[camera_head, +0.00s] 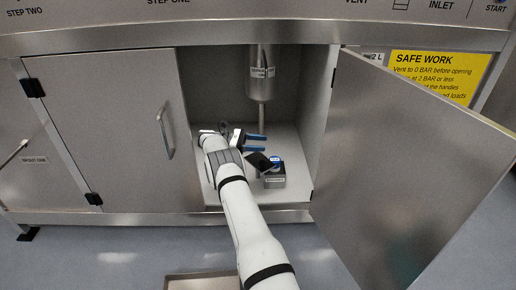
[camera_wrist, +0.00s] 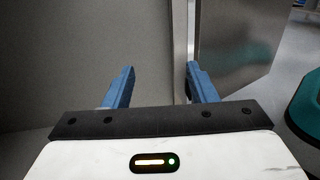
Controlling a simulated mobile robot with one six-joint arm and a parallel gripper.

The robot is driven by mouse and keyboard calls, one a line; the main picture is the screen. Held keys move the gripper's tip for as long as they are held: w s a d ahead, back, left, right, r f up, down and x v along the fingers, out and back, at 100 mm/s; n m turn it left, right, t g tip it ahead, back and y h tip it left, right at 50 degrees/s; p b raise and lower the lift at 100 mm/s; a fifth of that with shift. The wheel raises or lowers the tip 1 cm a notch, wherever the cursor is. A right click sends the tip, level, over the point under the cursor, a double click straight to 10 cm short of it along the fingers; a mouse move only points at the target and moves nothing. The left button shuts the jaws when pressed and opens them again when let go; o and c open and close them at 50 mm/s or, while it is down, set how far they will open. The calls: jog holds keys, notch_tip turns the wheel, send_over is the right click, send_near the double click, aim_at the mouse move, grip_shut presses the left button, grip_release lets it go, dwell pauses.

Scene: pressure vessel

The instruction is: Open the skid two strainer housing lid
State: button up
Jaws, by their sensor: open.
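A metal cylinder (camera_head: 262,75) with a small label hangs inside the open cabinet bay, with a thin pipe (camera_head: 262,116) below it. I cannot read which label marks the strainer housing, and no lid can be told apart. My gripper (camera_head: 264,143) is inside the bay, beside the pipe's lower part, its blue fingers pointing right. In the wrist view my gripper (camera_wrist: 160,70) is open, with nothing between its fingers. A small grey box (camera_head: 275,181) with a blue and white top stands on the bay floor, just below my gripper and partly hidden by it.
The right cabinet door (camera_head: 405,165) stands wide open. The left door (camera_head: 115,130), with a vertical handle (camera_head: 166,133), is shut. A yellow safety sign (camera_head: 440,72) is behind the open door. A teal object (camera_wrist: 308,110) is at the wrist view's right edge.

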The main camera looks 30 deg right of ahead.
aim_at(267, 168)
jog(key=shift+r, duration=0.15)
jog(key=shift+c, duration=0.3)
